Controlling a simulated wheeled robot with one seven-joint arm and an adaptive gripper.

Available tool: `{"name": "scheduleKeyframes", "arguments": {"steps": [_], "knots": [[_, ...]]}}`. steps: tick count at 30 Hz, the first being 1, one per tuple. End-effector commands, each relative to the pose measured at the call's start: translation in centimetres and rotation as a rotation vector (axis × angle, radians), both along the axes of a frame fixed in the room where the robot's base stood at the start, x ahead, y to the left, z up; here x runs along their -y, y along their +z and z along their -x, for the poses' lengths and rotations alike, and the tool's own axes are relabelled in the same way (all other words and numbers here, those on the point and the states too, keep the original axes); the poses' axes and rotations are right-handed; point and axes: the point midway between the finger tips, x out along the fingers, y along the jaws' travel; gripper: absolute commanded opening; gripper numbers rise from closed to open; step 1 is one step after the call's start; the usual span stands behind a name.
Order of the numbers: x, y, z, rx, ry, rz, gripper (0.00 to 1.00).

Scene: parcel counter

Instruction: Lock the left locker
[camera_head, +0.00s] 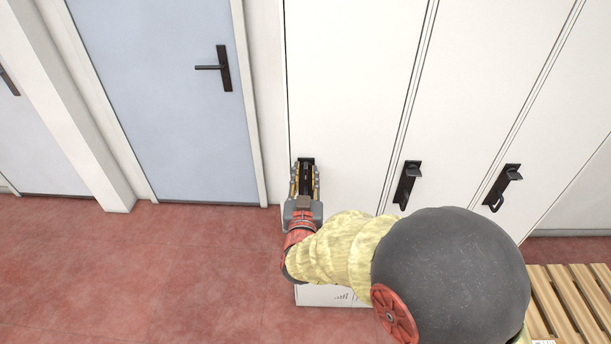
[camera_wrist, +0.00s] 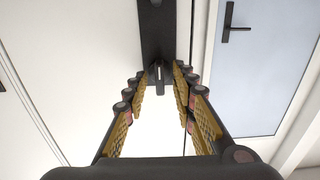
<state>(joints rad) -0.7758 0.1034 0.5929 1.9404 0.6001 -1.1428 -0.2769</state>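The left locker (camera_head: 350,70) is a tall white door, closed or nearly so, on the left of the row in the head view. Its black latch plate (camera_head: 306,161) shows just beyond my fingertips. In the wrist view the same black plate (camera_wrist: 157,30) runs down from the top edge, with a small dark tab (camera_wrist: 159,70) at its lower end. My gripper (camera_head: 305,174) is at the latch, its fingers on either side of the tab in the wrist view (camera_wrist: 161,80). The fingers are apart, with gaps showing beside the tab. My gripper hides the latch's lower part in the head view.
The middle locker has a black latch (camera_head: 407,185), and the right one has a latch with a loop (camera_head: 502,187). A blue door with a dark handle (camera_head: 223,68) stands to the left. A slatted wooden bench (camera_head: 575,295) is at lower right. The red floor (camera_head: 150,270) at left is clear.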

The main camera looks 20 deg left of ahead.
Motion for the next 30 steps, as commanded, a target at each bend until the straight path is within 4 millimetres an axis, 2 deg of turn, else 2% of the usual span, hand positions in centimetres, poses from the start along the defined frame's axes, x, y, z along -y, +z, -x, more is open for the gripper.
{"name": "scheduleKeyframes", "arguments": {"steps": [8,21,30], "knots": [[-0.05,0.05,-0.1,0.0,0.0,0.0,0.25],[-0.04,0.04,-0.09,0.0,0.0,0.0,0.0],[-0.04,0.04,-0.09,0.0,0.0,0.0,0.0]]}}
